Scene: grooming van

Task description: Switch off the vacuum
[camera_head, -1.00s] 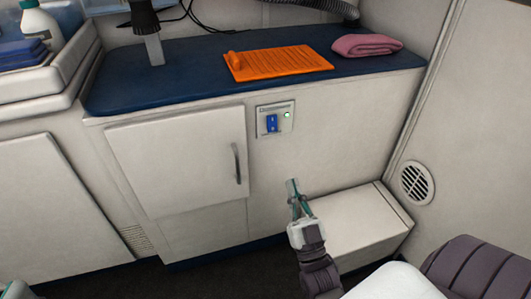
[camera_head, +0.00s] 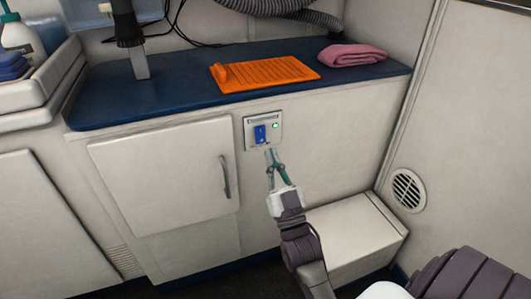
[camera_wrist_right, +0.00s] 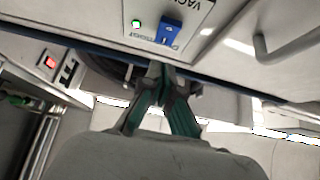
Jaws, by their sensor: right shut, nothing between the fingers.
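The vacuum switch panel (camera_head: 276,118) is a light plate on the front of the white cabinet, below the blue counter. It carries a blue rocker switch (camera_head: 260,134) and a lit green lamp (camera_head: 275,126). In the right wrist view the blue switch (camera_wrist_right: 169,30) shows at the top, with part of the lettering "VAC" beside it. My right gripper (camera_head: 270,152) is shut and empty, its fingertips just below the panel in the picture. It also shows in the right wrist view (camera_wrist_right: 158,72). Contact with the panel cannot be told. My left gripper is not in view.
A cabinet door (camera_head: 160,176) with a dark handle (camera_head: 225,176) is left of the panel. A white box (camera_head: 358,238) stands on the floor at right. The blue counter (camera_head: 180,95) holds an orange mat (camera_head: 265,74) and a pink towel (camera_head: 351,55).

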